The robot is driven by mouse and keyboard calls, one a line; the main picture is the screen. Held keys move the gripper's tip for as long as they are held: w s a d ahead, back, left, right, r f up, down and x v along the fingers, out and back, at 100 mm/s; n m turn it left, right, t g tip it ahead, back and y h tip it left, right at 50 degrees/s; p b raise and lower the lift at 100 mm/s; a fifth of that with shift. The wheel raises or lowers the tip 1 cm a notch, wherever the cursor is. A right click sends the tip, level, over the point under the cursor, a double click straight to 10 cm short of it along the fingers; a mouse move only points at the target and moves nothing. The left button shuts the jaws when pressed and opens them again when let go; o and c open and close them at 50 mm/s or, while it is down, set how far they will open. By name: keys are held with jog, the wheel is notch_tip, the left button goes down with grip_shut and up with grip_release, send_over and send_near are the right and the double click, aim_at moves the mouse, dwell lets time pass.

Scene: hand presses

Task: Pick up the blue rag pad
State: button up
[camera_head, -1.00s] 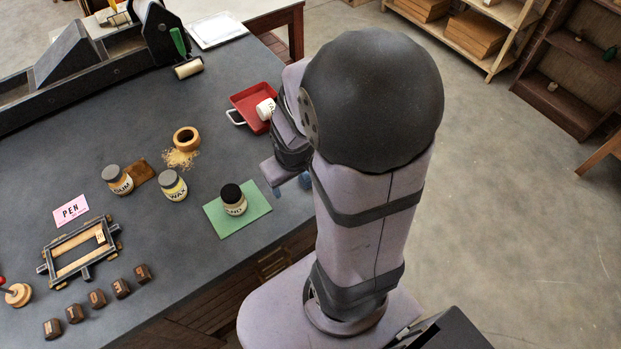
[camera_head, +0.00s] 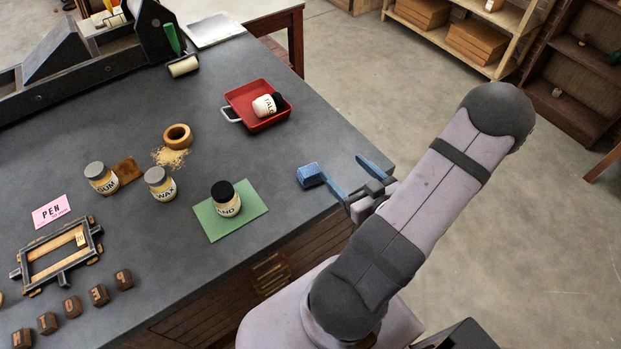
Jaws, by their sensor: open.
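The blue rag pad (camera_head: 309,175) is a small blue block on the grey bench top, near its right edge. My gripper (camera_head: 341,167) is at the bench's right edge, just right of the pad, with its two blue fingers spread apart and nothing seen between them. The tip of the left finger overlaps the pad's right side in the picture; I cannot tell whether they touch or how high the finger is. My arm reaches in from the right.
A green mat (camera_head: 254,199) with a black-lidded jar (camera_head: 226,201) lies left of the pad. A red tray (camera_head: 241,97) holding a white jar (camera_head: 264,105) is behind it. Other jars (camera_head: 159,184) and a wooden bowl (camera_head: 178,136) stand farther left. Bench between is clear.

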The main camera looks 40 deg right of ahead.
aim_at(313, 174)
jog(key=shift+n+t+y, duration=0.4)
jog(key=shift+t+y, duration=0.3)
jog(key=shift+y, duration=0.1)
jog(key=a, duration=0.1)
jog(key=s+a+f, duration=0.1)
jog(key=a, duration=0.1)
jog(key=s+a, duration=0.1)
jog(key=a, duration=0.1)
jog(key=shift+s+f, duration=0.25)
jog(key=shift+s+a, duration=0.15)
jog(key=shift+a, duration=0.45)
jog(key=shift+w+f, duration=0.2)
jog(key=shift+w, duration=0.85)
jog(key=shift+w+f+p, duration=0.1)
jog(key=shift+w+p, duration=1.2)
jog(key=shift+w, duration=0.3)
jog(key=shift+w+f+p, duration=0.15)
jog(key=shift+w, duration=0.35)
jog(key=shift+w+f+p, duration=0.15)
jog(key=shift+w, duration=0.35)
jog(key=shift+d, duration=0.1)
jog(key=c, duration=1.1)
